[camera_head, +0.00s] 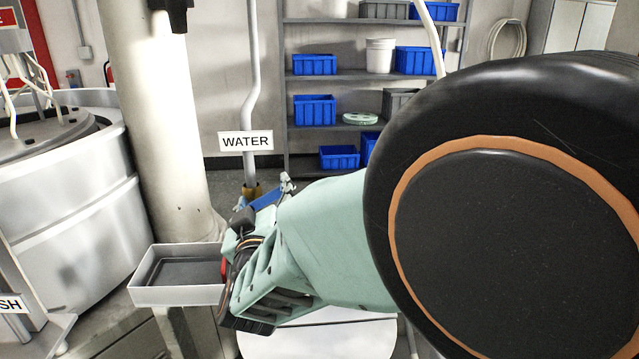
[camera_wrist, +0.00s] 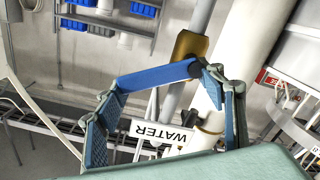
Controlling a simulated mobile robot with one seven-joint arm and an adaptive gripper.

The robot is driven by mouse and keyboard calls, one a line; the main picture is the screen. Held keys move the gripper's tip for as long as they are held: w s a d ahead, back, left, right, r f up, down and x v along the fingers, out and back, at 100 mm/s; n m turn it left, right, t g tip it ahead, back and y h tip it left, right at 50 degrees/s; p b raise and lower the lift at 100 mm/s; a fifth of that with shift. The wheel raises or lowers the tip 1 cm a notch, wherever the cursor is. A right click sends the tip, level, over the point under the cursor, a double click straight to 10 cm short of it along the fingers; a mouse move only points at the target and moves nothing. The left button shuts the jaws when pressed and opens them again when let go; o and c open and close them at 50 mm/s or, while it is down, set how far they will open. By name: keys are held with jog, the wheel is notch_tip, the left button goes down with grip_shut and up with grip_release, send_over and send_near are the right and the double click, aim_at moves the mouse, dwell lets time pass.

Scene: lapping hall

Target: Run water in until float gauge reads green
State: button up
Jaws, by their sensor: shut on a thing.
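A blue valve lever (camera_wrist: 155,77) spans between the fingertips of my gripper (camera_wrist: 160,85) in the wrist view, and the fingers are shut on it. The lever joins a brass valve body (camera_wrist: 190,45) on the grey water pipe (camera_wrist: 203,14). In the head view the brass valve (camera_head: 252,191) sits low on the pipe, below the WATER sign (camera_head: 245,141). My gripper (camera_head: 263,200) reaches it there, and my arm hides part of it. The sign appears upside down in the wrist view (camera_wrist: 161,134). I cannot make out a float gauge in either view.
A grey tray (camera_head: 178,294) stands left of my wrist. A thick pale column (camera_head: 165,120) rises behind it, beside a large round machine (camera_head: 75,220). Shelves (camera_head: 335,75) with blue bins stand at the back wall. A white rounded surface (camera_head: 320,340) shows below my arm.

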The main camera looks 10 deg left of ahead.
jog(key=o, duration=1.7)
jog(key=v, duration=0.7)
jog(key=shift+s, duration=0.25)
